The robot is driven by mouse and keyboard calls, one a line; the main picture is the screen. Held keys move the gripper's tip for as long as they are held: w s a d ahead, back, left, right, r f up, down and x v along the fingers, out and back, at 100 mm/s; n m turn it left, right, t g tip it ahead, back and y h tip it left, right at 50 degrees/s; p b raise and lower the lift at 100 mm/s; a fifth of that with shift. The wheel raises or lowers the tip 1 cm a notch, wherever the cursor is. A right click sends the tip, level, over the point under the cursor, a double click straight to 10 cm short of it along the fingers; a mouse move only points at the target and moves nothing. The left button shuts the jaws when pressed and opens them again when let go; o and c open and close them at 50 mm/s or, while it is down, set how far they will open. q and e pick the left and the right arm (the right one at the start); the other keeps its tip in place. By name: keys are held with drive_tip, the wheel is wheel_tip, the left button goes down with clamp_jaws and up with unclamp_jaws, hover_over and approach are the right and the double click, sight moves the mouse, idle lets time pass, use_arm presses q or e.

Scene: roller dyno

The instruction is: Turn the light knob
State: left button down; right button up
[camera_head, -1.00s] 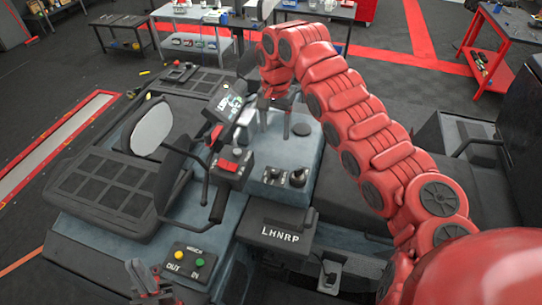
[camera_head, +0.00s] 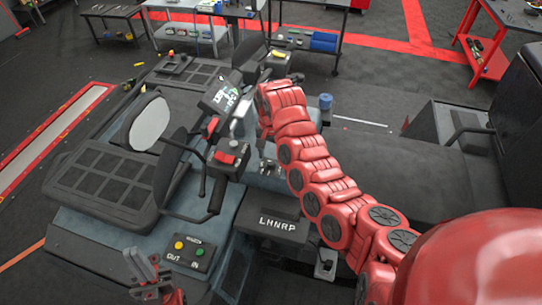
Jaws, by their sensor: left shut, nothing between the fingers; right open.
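I cannot tell for sure which control is the light knob. Small black knobs (camera_head: 268,168) sit on the blue-grey console, partly covered by my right arm. A blue-topped knob (camera_head: 325,101) stands behind that arm. My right gripper (camera_head: 264,128) is at the far end of the red arm, over the console beside the handlebar; its fingers are mostly hidden, and it holds nothing that I can see. My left gripper (camera_head: 148,270) is shut and empty at the bottom left, in front of the winch box and apart from it.
A handlebar control with a red switch (camera_head: 226,158) stands left of the console. A round mirror (camera_head: 148,122) is at left. Worktables (camera_head: 190,30) stand behind.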

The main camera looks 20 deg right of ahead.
sight(271, 164)
drive_tip(key=shift+f+p, duration=0.4)
drive_tip(key=shift+f, duration=0.75)
clamp_jaws()
